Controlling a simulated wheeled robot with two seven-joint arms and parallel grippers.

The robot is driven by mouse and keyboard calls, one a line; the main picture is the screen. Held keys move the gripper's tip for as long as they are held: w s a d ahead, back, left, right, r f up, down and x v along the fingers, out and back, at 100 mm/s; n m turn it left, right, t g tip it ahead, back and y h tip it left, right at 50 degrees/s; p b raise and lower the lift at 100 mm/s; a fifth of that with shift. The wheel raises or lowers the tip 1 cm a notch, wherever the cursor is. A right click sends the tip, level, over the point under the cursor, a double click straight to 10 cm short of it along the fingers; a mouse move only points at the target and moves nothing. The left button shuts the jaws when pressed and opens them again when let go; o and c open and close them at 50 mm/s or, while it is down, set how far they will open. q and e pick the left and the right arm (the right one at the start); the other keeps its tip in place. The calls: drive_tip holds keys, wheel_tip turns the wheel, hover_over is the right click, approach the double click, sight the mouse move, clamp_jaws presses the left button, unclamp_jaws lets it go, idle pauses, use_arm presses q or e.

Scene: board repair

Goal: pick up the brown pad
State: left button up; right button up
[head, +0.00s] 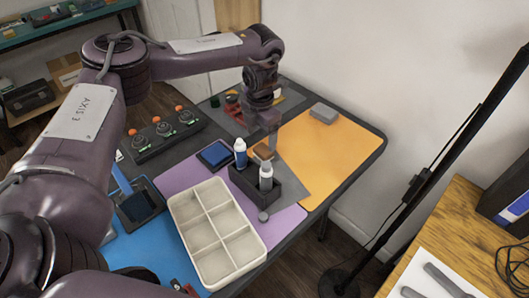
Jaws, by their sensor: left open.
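The brown pad (263,151) is a small brown block on the grey strip in the middle of the table, just behind the black bottle holder. My left gripper (272,138) is right above and beside the pad, pointing down, with its jaws open. Its fingers partly overlap the pad in this view, and I cannot tell whether they touch it. My right gripper is not in view.
A black holder (284,190) with white bottles stands in front of the pad. A cream compartment tray (216,229) is nearer. A grey block (323,113) lies on the orange mat (335,160), which is mostly clear. A board with knobs (163,135) is left.

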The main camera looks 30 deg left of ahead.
use_arm(q)
drive_tip(key=f, duration=0.4)
drive_tip(key=shift+w+d+f+p, duration=0.2)
drive_tip(key=shift+w+f+p, duration=0.1)
drive_tip(key=shift+w+f, duration=0.1)
drive_tip(key=shift+f, duration=0.45)
drive_tip(key=c, duration=1.1)
drive_tip(key=shift+o, duration=0.2)
drive_tip(key=shift+r, duration=0.15)
wheel_tip(320, 180, up, 8)
drive_tip(key=shift+w, duration=0.1)
wheel_tip(320, 180, up, 12)
drive_tip(key=p, duration=0.2)
hover_over(264, 149)
